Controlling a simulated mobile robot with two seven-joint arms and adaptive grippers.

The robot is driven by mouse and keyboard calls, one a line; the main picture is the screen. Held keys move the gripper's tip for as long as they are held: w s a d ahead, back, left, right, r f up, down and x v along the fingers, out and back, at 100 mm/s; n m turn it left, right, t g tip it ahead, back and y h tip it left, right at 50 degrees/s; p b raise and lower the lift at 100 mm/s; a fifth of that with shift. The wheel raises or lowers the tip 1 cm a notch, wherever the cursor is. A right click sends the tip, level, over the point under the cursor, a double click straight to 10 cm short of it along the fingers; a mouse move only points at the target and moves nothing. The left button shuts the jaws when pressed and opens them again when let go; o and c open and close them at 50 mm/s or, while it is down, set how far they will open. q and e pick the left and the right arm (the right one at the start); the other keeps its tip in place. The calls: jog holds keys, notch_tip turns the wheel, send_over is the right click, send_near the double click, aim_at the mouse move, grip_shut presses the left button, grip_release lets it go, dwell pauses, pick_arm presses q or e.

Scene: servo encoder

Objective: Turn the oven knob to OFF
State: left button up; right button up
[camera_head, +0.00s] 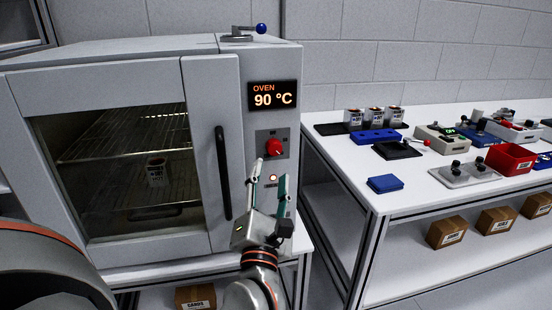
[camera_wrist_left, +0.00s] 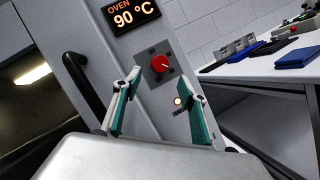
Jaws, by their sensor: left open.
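The oven (camera_head: 120,75) stands at the left with its door closed. Its display (camera_head: 273,95) reads "OVEN 90 °C". The red oven knob (camera_head: 274,147) sits on a dark square plate below the display; it also shows in the left wrist view (camera_wrist_left: 159,63). A small lamp (camera_wrist_left: 178,101) glows below the knob. My left gripper (camera_head: 271,170) is open and empty, just below and in front of the knob. In the left wrist view its fingertips (camera_wrist_left: 163,85) are spread apart, with the knob beyond and between them. The knob's markings are too small to read. My right gripper is not in view.
The black vertical door handle (camera_head: 223,172) is just left of my left gripper. A white table (camera_head: 345,170) at the right holds cups, a blue box (camera_head: 385,183), a red bin (camera_head: 510,159) and several devices. Cardboard boxes (camera_head: 446,232) stand on its lower shelf.

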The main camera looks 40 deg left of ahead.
aim_at(274, 152)
pick_arm(q)
jog(key=p+x, duration=0.1)
jog(key=x, duration=0.6)
jog(key=shift+w+a+r, duration=0.1)
jog(key=shift+w+a, duration=0.05)
jog(key=c, duration=1.1)
